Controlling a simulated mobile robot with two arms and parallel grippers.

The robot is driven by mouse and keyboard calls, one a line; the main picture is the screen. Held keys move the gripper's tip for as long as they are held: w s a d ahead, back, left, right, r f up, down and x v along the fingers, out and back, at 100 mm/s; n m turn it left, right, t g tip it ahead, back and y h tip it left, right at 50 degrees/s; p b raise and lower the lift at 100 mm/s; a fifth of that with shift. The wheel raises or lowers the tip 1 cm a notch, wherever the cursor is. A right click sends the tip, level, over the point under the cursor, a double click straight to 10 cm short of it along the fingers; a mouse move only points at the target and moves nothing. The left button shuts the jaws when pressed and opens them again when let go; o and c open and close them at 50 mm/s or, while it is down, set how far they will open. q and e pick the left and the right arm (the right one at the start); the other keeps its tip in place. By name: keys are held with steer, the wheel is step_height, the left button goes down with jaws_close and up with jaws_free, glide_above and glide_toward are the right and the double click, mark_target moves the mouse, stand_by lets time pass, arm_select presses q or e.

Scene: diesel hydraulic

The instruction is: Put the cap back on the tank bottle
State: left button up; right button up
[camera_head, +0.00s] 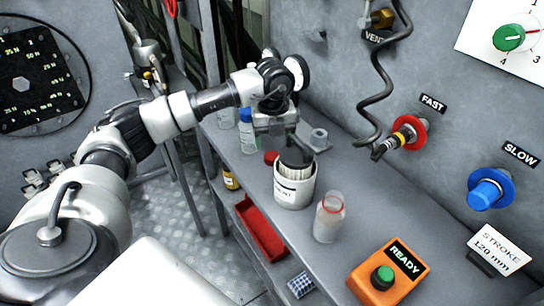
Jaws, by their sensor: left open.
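A translucent bottle (328,222) stands upright on the grey shelf, with a red ring at its open-looking top; it may be the tank bottle. A small red round piece (271,158), which looks like a cap, lies on the shelf behind and left of the white tub. My left gripper (297,157) points down over the white tub (294,190); its dark fingers overlap the tub's mouth in the picture. I cannot tell whether they touch it. The gripper is open, and no held object shows. My right gripper is not in view.
An orange READY box (389,272) sits at the front right. Red and blue knobs (487,190) stick out from the wall. A red tray (261,228) is lower left.

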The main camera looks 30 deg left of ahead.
mark_target(272, 156)
arm_select(q)
steer(key=shift+a+f+p, duration=0.15)
steer(key=shift+f+p, duration=0.4)
steer(key=shift+f, duration=2.05)
steer(key=shift+s, duration=0.1)
steer(key=c, duration=1)
